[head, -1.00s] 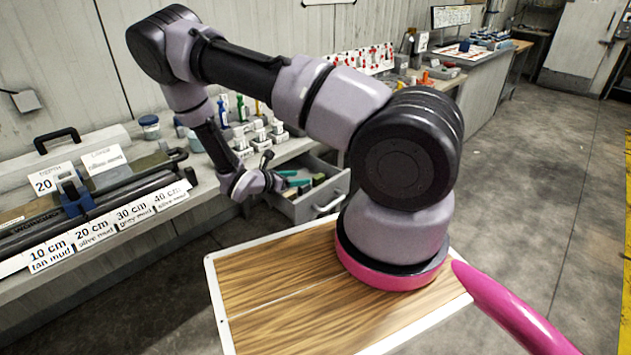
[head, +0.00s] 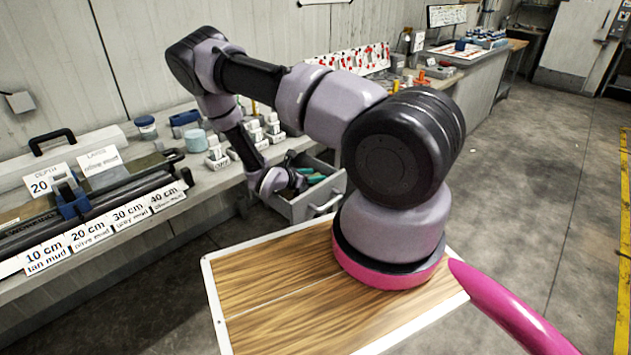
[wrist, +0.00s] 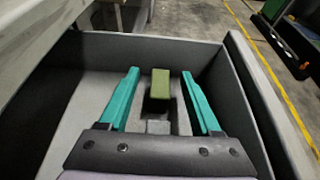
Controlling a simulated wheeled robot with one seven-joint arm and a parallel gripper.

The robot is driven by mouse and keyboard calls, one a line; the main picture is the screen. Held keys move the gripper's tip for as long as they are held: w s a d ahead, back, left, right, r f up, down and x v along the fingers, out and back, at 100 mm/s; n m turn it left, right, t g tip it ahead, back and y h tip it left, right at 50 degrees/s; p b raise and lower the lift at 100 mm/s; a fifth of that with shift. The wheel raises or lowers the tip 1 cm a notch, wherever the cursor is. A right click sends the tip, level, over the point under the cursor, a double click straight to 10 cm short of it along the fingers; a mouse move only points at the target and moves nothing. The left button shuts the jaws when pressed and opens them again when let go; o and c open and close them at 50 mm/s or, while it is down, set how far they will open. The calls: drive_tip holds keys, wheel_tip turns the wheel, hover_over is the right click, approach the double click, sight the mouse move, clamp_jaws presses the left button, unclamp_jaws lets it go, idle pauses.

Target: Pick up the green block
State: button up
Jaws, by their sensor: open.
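The green block (wrist: 161,84) is in the wrist view, inside the grey open drawer (wrist: 85,110). It looks olive green on top, with a darker side facing me. My gripper (wrist: 160,82) is open, with one teal finger on each side of the block and a gap to each. Neither finger appears to touch it. How far the fingers are above the drawer floor is hard to tell. In the head view my gripper (head: 312,178) reaches into the drawer (head: 325,203), and the block cannot be made out there.
A grey piece (wrist: 159,127) lies nearer me, partly hidden by the gripper body. The bench above holds white holders (head: 218,155), a round tub (head: 195,140) and a labelled core liner rack (head: 110,225).

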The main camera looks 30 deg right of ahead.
clamp_jaws()
